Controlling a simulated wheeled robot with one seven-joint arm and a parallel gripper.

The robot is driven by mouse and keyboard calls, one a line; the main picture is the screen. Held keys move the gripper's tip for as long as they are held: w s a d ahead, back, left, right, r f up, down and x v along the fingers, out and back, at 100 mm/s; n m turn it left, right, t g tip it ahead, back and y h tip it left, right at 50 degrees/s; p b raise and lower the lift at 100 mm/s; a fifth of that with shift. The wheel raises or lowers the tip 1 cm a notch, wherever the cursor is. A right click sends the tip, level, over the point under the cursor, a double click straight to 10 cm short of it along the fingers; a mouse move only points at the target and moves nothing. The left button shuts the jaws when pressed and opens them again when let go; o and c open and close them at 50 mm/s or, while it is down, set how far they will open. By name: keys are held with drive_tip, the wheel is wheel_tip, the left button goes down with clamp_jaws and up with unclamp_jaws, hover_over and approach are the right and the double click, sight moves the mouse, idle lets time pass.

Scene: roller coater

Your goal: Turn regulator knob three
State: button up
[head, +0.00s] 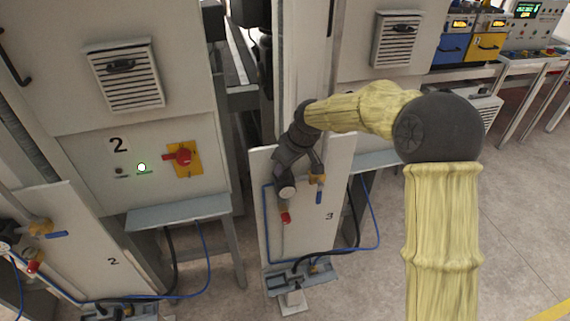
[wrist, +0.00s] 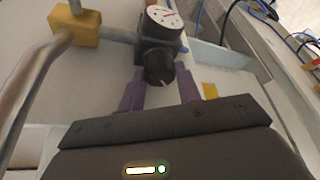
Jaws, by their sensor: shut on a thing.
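The black regulator knob (wrist: 159,66) on panel three shows in the wrist view, with a pale line on its face. It sits on a dark regulator body (wrist: 157,32) with a round white gauge (wrist: 165,15) and a red needle. My gripper (wrist: 160,76) has its two purple fingers on either side of the knob and is shut on it. In the head view, my arm reaches to the panel marked 3 (head: 329,216), and the arm's end hides most of the regulator and the knob.
A yellow block (wrist: 75,28) with a grey pipe stands beside the regulator. In the head view, a blue-handled valve (head: 319,190) is right of my arm's end. A blue hose (head: 377,225) loops off the panel. Machine 2 and its red switch (head: 184,156) stand left.

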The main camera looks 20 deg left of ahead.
drive_tip(key=shift+r, duration=0.1)
drive_tip(key=o, duration=1)
drive_tip(key=shift+c, duration=0.2)
drive_tip(key=shift+d, duration=0.1)
